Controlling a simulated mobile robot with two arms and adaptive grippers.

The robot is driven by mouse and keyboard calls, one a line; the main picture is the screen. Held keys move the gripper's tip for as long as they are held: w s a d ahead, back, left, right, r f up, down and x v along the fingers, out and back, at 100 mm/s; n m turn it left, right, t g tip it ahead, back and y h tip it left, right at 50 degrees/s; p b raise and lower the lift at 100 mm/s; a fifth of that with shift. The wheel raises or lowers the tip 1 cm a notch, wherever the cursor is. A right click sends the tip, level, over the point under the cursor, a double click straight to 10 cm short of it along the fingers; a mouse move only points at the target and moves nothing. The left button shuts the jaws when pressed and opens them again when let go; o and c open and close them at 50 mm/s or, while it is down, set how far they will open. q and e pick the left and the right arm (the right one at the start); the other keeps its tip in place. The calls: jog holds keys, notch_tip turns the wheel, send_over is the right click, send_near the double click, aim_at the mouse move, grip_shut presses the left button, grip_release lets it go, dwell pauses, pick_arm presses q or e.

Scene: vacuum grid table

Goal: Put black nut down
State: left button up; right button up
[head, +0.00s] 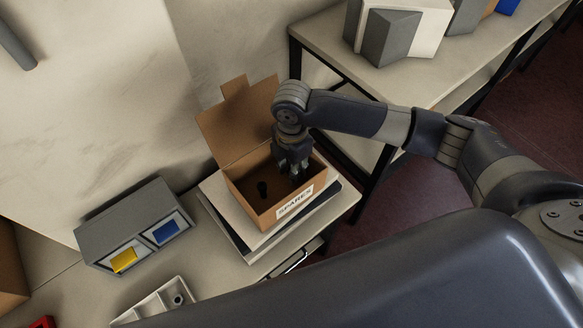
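An open cardboard box (254,208) labelled SPARES stands in the middle of the head view, its flaps up. My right gripper (297,177) points down into the right part of the box, its fingertips low inside the walls. Whether its fingers are open or shut, and whether they hold a black nut, I cannot tell. A small dark object (262,188) shows inside the box, left of the gripper; it is too dark to identify. My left gripper is not in view.
The box stands on a stacked pale slab (251,238) on the table. To its left is a grey bin unit (127,213) with yellow and blue parts. A pale divided tray (152,303) holds a small grey ring (178,299). A second table (330,40) stands behind.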

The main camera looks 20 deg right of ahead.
jog(key=shift+f, duration=0.45)
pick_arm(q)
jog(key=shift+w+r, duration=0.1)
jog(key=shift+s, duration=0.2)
pick_arm(e)
jog(key=shift+f, duration=0.15)
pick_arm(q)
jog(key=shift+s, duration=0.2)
pick_arm(e)
jog(key=o, duration=1.1)
jog(key=shift+c, duration=0.2)
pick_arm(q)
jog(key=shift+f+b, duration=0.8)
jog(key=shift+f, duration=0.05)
pick_arm(e)
notch_tip(320, 180, up, 12)
jog(key=shift+r, duration=0.2)
jog(key=shift+s+f, duration=0.1)
